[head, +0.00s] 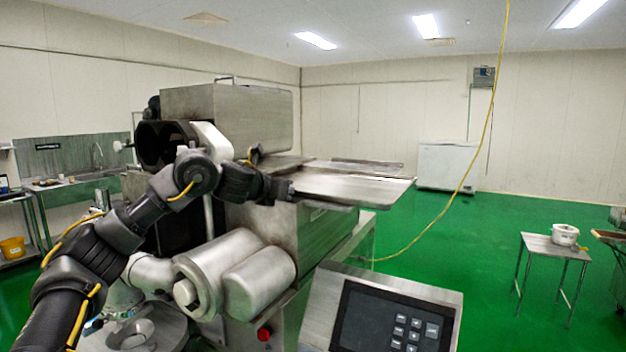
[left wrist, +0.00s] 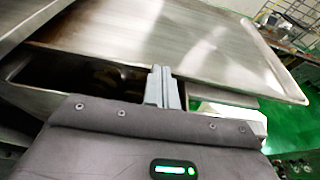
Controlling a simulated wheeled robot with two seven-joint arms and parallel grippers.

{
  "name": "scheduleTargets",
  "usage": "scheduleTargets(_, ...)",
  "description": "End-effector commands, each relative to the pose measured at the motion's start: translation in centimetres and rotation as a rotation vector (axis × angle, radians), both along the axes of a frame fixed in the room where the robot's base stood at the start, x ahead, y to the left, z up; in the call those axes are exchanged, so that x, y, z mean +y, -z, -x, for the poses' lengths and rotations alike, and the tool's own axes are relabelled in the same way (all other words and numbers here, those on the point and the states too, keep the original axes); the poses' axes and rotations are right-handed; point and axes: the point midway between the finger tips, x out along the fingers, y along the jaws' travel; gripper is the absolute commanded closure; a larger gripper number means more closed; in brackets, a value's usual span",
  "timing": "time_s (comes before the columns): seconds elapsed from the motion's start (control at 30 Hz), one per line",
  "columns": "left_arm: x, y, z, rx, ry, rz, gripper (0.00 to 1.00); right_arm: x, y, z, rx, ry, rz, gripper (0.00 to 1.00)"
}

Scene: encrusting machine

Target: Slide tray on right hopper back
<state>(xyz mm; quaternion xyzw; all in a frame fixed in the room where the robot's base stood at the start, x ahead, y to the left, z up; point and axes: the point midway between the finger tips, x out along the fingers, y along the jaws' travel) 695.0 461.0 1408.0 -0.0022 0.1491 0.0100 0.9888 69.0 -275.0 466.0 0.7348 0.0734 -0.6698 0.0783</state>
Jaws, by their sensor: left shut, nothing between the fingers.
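The metal tray (head: 355,188) lies flat on top of the encrusting machine (head: 228,115) and sticks out to the right. In the left wrist view the tray (left wrist: 190,45) fills the upper part, with a raised rim along its right side. My left gripper (head: 290,190) is at the tray's near left edge in the head view. In the left wrist view its fingers (left wrist: 161,85) are shut together, with the tips at the tray's near edge; I cannot tell whether they touch it. A dark hopper opening (left wrist: 85,75) shows below the tray. My right gripper is not in view.
A second flat tray (head: 360,167) lies behind the first. A control panel (head: 390,318) stands in front of the machine. A yellow cable (head: 470,165) hangs to the right. A small table (head: 555,246) with a white bucket (head: 565,234) stands at the right on open green floor.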

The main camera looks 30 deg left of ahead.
Motion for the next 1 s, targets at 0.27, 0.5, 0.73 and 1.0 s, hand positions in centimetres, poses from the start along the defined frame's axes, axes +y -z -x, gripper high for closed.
scheduleTargets(0.27,0.0,0.0,-2.0,0.002,0.0,0.001,1.0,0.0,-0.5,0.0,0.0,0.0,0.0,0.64)
scheduleTargets(0.5,0.1,0.0,-3.7,0.003,-0.001,0.001,1.0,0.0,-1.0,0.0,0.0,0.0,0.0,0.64)
scheduleTargets(0.73,0.1,-0.1,-5.3,0.002,-0.001,0.002,1.0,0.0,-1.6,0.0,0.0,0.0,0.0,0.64)
scheduleTargets(1.0,0.2,0.1,-6.2,0.001,-0.001,0.0,1.0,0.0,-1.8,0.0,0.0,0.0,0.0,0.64)
